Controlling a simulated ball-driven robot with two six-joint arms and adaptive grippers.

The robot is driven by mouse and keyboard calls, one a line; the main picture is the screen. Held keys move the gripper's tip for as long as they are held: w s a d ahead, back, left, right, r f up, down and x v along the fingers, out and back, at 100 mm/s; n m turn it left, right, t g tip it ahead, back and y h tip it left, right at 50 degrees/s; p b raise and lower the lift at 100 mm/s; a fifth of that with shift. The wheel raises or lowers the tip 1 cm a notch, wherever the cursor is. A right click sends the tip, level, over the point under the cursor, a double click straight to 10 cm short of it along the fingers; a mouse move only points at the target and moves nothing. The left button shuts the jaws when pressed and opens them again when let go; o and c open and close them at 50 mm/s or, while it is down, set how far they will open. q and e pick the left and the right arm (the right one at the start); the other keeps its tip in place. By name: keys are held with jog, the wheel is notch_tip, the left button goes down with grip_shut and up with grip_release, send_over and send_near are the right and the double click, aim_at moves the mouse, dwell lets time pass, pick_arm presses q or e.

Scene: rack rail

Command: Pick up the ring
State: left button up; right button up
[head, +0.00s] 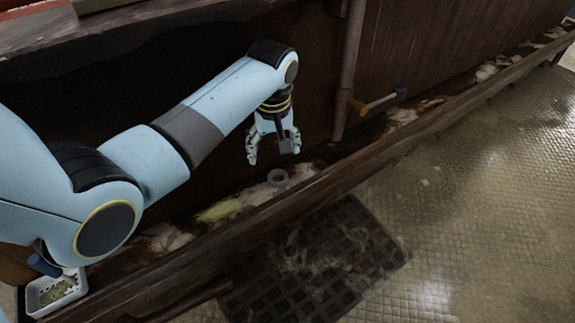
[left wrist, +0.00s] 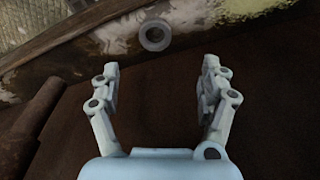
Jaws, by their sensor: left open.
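The ring (head: 277,178) is small and grey and lies on the dirty ledge behind the wooden rail. It also shows in the left wrist view (left wrist: 155,35), near the top, beyond the fingertips and roughly centred between them. My left gripper (head: 273,156) is open and empty, pointing down just above the ring in the head view. In the left wrist view its two fingers (left wrist: 160,68) stand wide apart with nothing between them. The ring appears apart from the fingers. My right gripper is in neither view.
A wooden rail (head: 225,243) runs in front of the ledge. A vertical pipe (head: 348,70) and a yellow-and-grey handled thing (head: 376,102) stand to the right. A white tray (head: 57,292) sits at lower left. A dark floor grate (head: 310,262) lies in front.

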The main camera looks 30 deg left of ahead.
pick_arm(q)
jog(key=b, duration=0.2)
send_over(278, 180)
jog(key=s, duration=0.1)
notch_tip(278, 180, down, 5)
jog(key=shift+s+d+r, duration=0.1)
jog(key=shift+s+r, duration=0.05)
jog(key=shift+r, duration=0.05)
jog(key=shift+f, duration=0.3)
jog(key=f+b, duration=0.2)
jog(key=f, duration=0.1)
jog(key=f+b, duration=0.1)
jog(key=shift+w+d+f, duration=0.1)
jog(key=shift+w+f, duration=0.15)
jog(key=shift+w, duration=0.15)
jog(key=shift+w+f, duration=0.1)
jog(key=shift+f, duration=0.3)
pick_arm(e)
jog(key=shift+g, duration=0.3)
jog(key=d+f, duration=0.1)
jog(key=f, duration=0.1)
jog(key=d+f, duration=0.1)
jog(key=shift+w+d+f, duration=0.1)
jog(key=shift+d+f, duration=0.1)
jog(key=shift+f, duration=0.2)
pick_arm(q)
jog(key=shift+r, duration=0.1)
jog(key=c, duration=1.2)
jog(key=shift+c, duration=0.2)
